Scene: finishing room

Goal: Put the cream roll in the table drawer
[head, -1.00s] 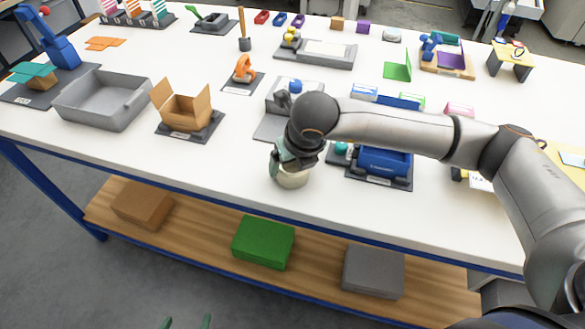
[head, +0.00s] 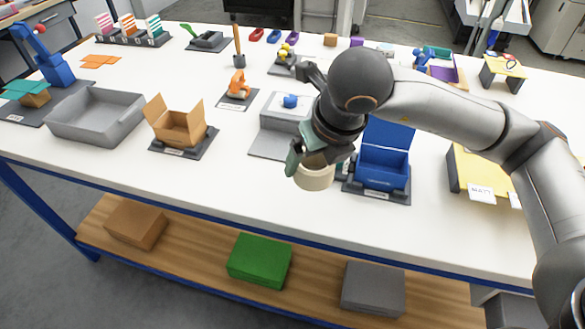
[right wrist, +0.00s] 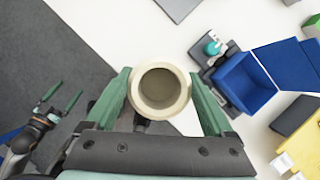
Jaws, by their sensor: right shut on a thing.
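The cream roll (head: 315,177) is a short hollow cylinder. My right gripper (head: 314,162) is shut on it and seems to hold it above the table's front part. The right wrist view shows the roll (right wrist: 160,108) end-on, its open hole facing the camera, between the two green fingers. My left gripper (right wrist: 70,88) shows only in the right wrist view, at the left over the grey floor, its fingers apart and empty. A grey box-like part (head: 503,308) under the table's right end may be the drawer; my right arm partly hides it and I cannot tell whether it is open.
A blue open-lidded box (head: 382,172) stands just right of the roll. A grey stand (head: 270,146) is behind it. An open carton (head: 178,125) and a grey tray (head: 95,115) are at left. A yellow stand (head: 482,178) is at right. The table's front strip is clear.

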